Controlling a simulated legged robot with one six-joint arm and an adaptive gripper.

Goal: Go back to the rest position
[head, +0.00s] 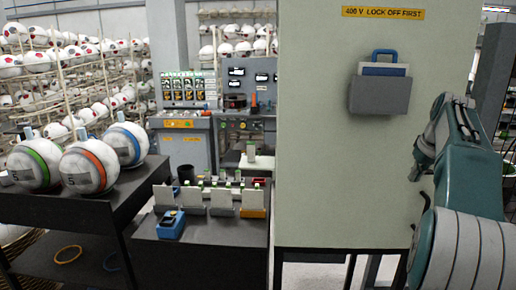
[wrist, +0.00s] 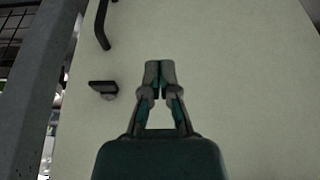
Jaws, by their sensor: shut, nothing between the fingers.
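My gripper (wrist: 160,68) shows in the wrist view with its fingertips together and nothing between them. It is in front of a pale cabinet panel (wrist: 240,90); I cannot tell the exact gap.
The cabinet carries a yellow warning label (head: 383,13) and a grey holder (head: 380,95). A dark handle (wrist: 102,25) and a latch (wrist: 103,87) are near my gripper. Striped balls (head: 85,168) sit on a dark table (head: 60,208) at left.

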